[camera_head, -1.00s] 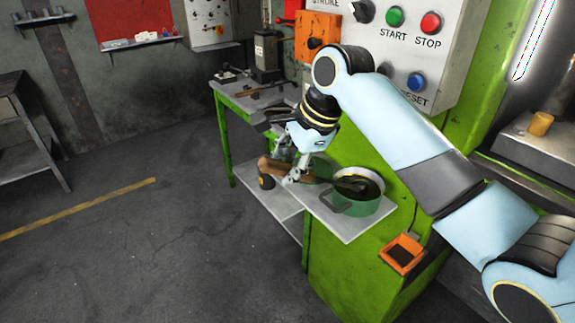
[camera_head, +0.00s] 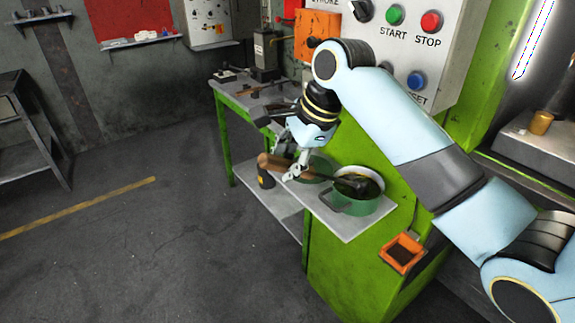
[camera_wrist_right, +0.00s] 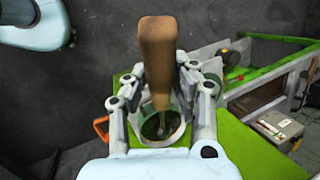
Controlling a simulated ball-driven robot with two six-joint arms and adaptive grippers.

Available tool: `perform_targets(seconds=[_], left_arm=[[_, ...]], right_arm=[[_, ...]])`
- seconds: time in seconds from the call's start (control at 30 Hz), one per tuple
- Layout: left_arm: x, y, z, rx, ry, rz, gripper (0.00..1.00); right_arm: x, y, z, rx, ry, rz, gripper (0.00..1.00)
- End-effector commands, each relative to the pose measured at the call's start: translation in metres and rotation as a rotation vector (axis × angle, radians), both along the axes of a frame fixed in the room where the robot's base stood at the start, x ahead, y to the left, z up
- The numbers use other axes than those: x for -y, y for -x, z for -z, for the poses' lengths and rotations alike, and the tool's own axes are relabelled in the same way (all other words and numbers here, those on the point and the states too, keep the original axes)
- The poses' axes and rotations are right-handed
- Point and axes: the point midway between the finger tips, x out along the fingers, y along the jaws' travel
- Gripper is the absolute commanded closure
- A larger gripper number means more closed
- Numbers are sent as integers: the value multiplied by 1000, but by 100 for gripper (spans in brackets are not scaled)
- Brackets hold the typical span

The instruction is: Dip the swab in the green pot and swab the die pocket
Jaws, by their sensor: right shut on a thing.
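In the head view my right gripper (camera_head: 294,172) is shut on the swab, around its shaft below the wooden handle (camera_head: 270,162). The swab lies nearly level, and its dark head (camera_head: 357,185) is at the mouth of the green pot (camera_head: 358,207); how deep it sits is unclear. The pot stands on a small grey shelf at the press's side. In the right wrist view the handle (camera_wrist_right: 157,55) rises between the fingers, and the pot (camera_wrist_right: 160,125) shows beyond them. The die pocket cannot be made out. My left gripper is not in view.
A green lid (camera_head: 318,168) and a dark can (camera_head: 265,176) are near the gripper. An orange-rimmed box (camera_head: 402,252) is on the press side. The control panel (camera_head: 400,45) is close behind my arm. A brass cylinder (camera_head: 541,123) stands in the press at right.

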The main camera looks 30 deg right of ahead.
Motion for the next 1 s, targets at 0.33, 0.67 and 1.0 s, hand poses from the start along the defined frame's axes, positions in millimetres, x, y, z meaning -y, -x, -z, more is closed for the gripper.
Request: perform_targets(seconds=[0.33, 0.67, 1.0], left_arm=[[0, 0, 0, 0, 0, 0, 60], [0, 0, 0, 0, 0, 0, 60], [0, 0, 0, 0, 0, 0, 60]], right_arm=[[0, -1, -25, 4, 1, -1, 100], [0, -1, -47, 4, 1, 0, 100], [0, -1, -67, 3, 1, 0, 100]])
